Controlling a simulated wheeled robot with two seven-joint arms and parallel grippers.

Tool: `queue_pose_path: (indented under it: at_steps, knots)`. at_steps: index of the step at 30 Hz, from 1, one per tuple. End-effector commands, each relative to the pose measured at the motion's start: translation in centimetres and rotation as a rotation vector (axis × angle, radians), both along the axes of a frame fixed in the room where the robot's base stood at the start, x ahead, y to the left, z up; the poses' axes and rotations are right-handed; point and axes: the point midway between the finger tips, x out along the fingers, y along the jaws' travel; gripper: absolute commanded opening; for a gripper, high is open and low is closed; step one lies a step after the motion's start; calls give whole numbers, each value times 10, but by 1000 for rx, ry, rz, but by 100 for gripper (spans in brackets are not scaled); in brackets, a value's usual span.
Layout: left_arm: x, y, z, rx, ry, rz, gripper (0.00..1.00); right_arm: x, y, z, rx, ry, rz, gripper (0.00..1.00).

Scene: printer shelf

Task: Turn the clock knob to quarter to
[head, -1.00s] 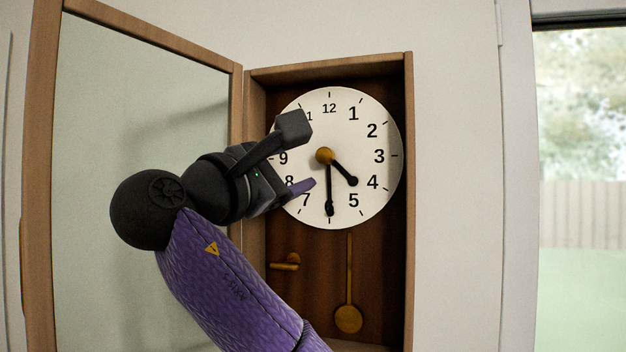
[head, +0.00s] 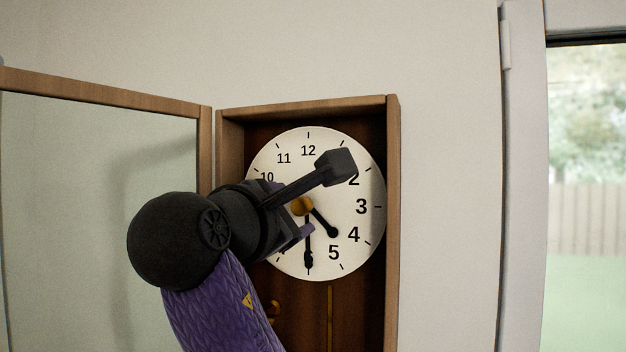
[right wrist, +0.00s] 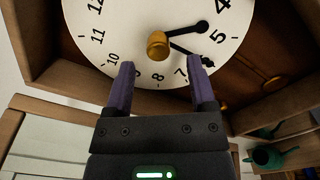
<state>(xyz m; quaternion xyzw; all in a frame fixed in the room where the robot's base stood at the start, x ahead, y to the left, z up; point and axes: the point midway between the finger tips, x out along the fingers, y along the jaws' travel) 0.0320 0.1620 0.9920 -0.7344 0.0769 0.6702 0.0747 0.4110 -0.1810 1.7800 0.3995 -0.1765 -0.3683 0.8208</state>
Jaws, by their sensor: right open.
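The white clock face (head: 345,220) sits in an open wooden case. The brass clock knob (head: 301,206) is at its centre. The long black hand (head: 308,252) points down at 6, and the short hand (head: 324,222) points between 4 and 5. My right gripper (head: 297,226) is open in front of the face, close to the knob and partly hidden by my wrist. In the right wrist view, the knob (right wrist: 158,45) appears just beyond and between the two purple fingertips of the gripper (right wrist: 160,62), with nothing held. My left gripper is not in view.
The clock's glass door (head: 110,160) stands swung open on the left, behind my arm. The wooden case wall (head: 393,220) borders the face on the right. A brass pendulum rod (head: 331,315) hangs below. A green watering can (right wrist: 268,155) shows in the right wrist view.

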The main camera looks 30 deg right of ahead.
Motion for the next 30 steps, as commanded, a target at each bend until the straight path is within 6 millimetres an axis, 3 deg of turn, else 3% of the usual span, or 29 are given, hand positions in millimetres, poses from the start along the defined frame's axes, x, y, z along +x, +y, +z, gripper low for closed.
queue_pose_path:
  at_steps: [1,6,16,26,30]
  knots:
    - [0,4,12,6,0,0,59,8,-10,5,-1,4,-4,72]
    - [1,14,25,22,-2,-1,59,28,-32,3,0,1,-4,72]
    - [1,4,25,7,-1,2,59,34,-38,0,-1,-2,-1,72]
    - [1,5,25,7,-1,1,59,33,-38,0,0,-3,-2,4]
    - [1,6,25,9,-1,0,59,33,-38,0,-1,-2,-2,0]
